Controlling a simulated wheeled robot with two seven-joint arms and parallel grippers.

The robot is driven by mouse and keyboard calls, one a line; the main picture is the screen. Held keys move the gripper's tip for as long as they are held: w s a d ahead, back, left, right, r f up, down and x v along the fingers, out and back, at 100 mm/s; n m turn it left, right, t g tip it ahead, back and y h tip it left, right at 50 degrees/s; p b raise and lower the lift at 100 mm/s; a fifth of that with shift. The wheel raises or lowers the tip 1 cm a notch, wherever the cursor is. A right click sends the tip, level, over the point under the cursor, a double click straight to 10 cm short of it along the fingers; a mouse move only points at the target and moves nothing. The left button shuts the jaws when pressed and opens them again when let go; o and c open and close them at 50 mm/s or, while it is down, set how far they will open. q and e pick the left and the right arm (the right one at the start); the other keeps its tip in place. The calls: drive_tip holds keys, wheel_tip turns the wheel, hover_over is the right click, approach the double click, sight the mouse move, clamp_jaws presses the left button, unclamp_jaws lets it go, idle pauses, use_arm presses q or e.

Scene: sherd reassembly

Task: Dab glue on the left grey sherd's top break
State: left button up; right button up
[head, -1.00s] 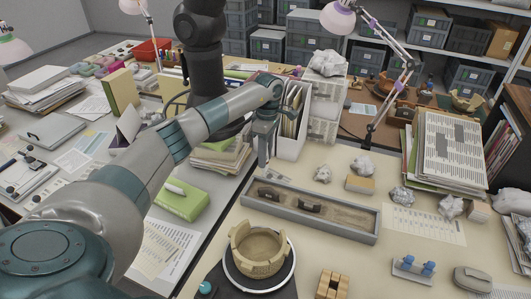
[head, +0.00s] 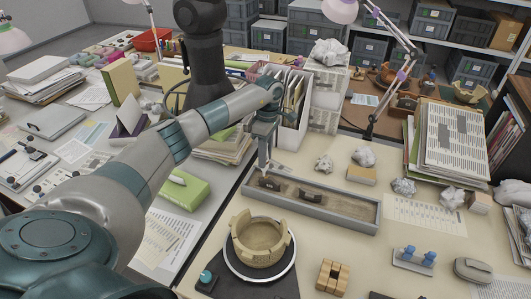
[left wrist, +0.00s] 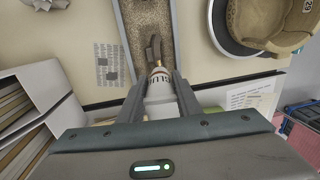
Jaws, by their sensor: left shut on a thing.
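My left gripper (head: 264,160) is shut on a white glue tube (left wrist: 158,92) with dark lettering and a tan nozzle. The left grey sherd (head: 268,183) stands in the sand of a long grey tray (head: 348,222); in the left wrist view the dark sherd (left wrist: 153,48) lies just beyond the nozzle. The nozzle tip is close to the sherd's edge; I cannot tell whether they touch. A second dark sherd (head: 310,196) stands to its right in the same sand. My right gripper is not in view.
A tan broken pot (head: 260,255) sits on a round turntable in front of the sand tray. Wooden blocks (head: 333,277) lie to its right. A white file box (head: 292,138) stands close behind the left gripper. Crumpled paper and a small box lie behind the tray.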

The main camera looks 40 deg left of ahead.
use_arm(q)
drive_tip(key=shift+f, duration=0.4)
drive_tip(key=shift+w+d, duration=0.5)
drive_tip(key=shift+d, duration=1.75)
wheel_tip(320, 180, up, 9)
drive_tip(key=w+p, duration=0.2)
drive_tip(key=shift+a+f, duration=0.15)
drive_tip(key=shift+a, duration=0.1)
idle(0.6)
idle(0.3)
